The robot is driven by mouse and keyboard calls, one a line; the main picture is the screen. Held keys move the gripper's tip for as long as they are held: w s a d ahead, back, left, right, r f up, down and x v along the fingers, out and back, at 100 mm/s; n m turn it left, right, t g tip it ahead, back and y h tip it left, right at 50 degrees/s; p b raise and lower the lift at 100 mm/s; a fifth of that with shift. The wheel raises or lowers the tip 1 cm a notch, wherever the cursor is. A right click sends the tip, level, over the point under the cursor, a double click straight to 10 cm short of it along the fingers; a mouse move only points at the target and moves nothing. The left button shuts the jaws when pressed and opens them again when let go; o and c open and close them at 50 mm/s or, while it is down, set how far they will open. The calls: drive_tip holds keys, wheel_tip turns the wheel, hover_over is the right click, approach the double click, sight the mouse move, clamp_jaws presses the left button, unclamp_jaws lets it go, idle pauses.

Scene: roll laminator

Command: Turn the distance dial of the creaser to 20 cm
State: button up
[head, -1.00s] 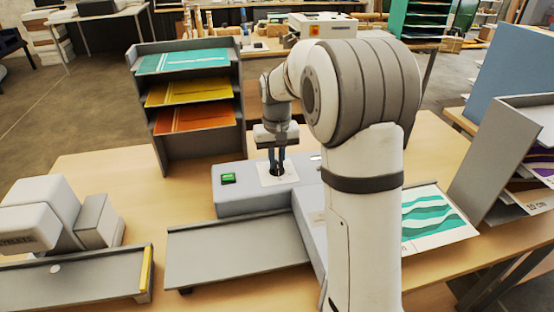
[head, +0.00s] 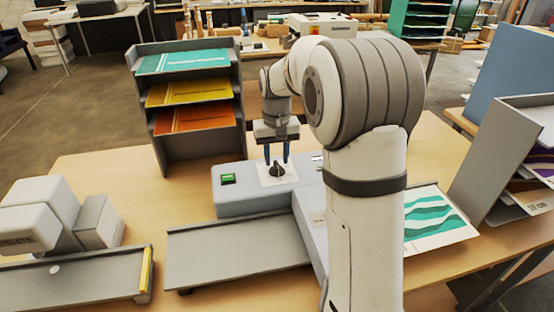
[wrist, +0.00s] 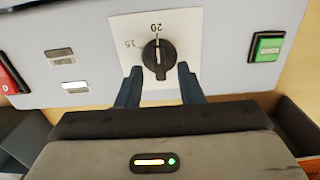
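The creaser (head: 245,200) is a grey machine on the wooden table. Its black distance dial (head: 277,170) sits on a white plate on top; the dial also shows in the wrist view (wrist: 158,60). There its white mark lines up with the number 20, and 15 is printed to one side. My gripper (head: 276,158) is open above the dial. In the wrist view the two blue fingers of my gripper (wrist: 159,78) are spread near the dial's lower end, apart from it, with nothing between them.
A green button (wrist: 265,47) is on one side of the dial and a red switch (wrist: 10,78) on the other. A grey shelf (head: 165,100) with coloured sheets stands behind the creaser. A grey tray (head: 235,250) extends in front.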

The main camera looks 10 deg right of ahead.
sight(277, 163)
wheel_tip(277, 163, up, 6)
drive_tip(key=shift+r, duration=0.25)
